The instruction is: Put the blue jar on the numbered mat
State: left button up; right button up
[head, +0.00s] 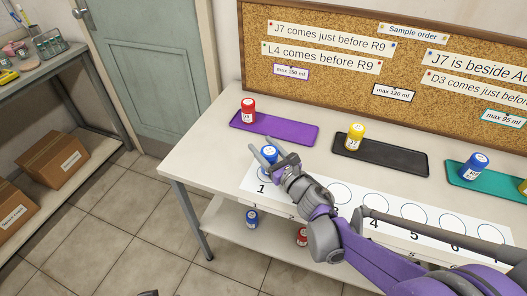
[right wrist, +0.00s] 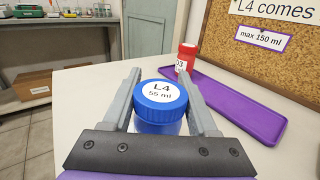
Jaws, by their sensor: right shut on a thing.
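A blue jar (head: 269,151) labelled L4, 55 ml, is between the fingers of my right gripper (head: 266,160), which is shut on it. In the right wrist view the jar (right wrist: 160,100) stands upright between both fingers, its blue lid and label facing up. The white numbered mat (head: 358,194) lies along the front of the table, with a row of circles. The jar is at the circle numbered 1, at the mat's left end. The gripper hides its base, so I cannot tell whether it touches the mat.
A purple tray (head: 296,131) holds a red jar (head: 248,109). A black tray (head: 395,158) holds a yellow jar (head: 354,137). A teal tray (head: 459,177) holds another blue jar (head: 474,166). Another blue jar (head: 252,217) and a red jar (head: 302,237) stand on the lower shelf.

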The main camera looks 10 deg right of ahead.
jog(key=shift+f, duration=0.5)
jog(key=shift+f, duration=0.2)
jog(key=o, duration=1.4)
jog(key=shift+r, duration=0.3)
jog(key=p+v, duration=0.1)
jog(key=v, duration=1.1)
